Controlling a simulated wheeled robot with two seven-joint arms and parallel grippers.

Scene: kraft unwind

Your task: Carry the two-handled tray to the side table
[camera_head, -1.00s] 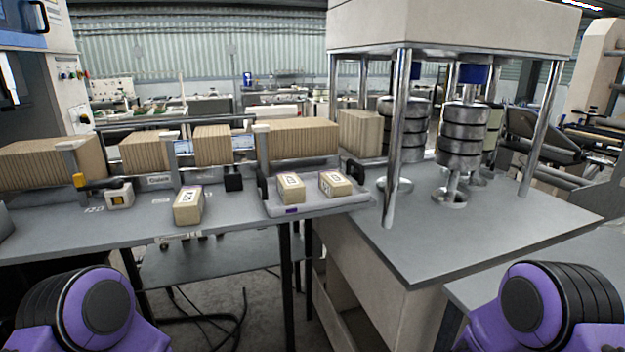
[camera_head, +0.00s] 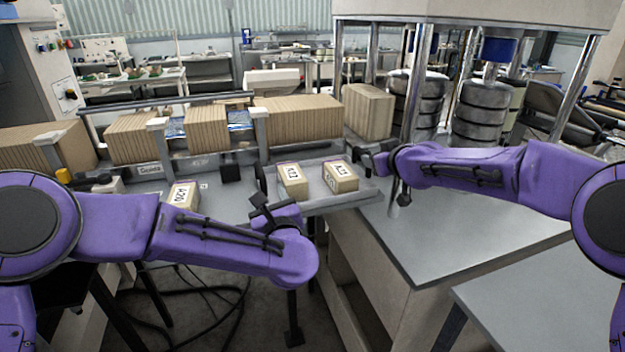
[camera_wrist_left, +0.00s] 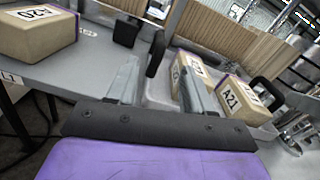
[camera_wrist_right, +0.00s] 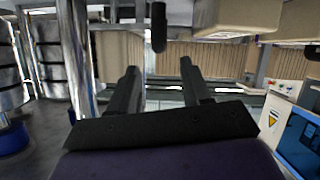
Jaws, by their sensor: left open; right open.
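The grey two-handled tray (camera_head: 322,207) lies on the bench and carries two labelled tan boxes, a left one (camera_head: 292,181) and a right one (camera_head: 341,177). Its left black handle (camera_head: 261,178) stands upright; it shows in the left wrist view (camera_wrist_left: 155,53) between the finger lines. My left gripper (camera_head: 262,205) is open and empty just in front of that handle. My right gripper (camera_head: 384,162) is open beside the tray's right end. In the right wrist view a black handle (camera_wrist_right: 158,27) appears beyond and between its open fingers (camera_wrist_right: 158,72). No finger contact is clear.
Another labelled box (camera_head: 184,196) sits on the bench left of the tray. Kraft stacks (camera_head: 300,117) line the back. Metal posts and stacked rolls (camera_head: 480,115) stand on the grey surface (camera_head: 440,240) at right. Another grey tabletop (camera_head: 560,310) lies clear at lower right.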

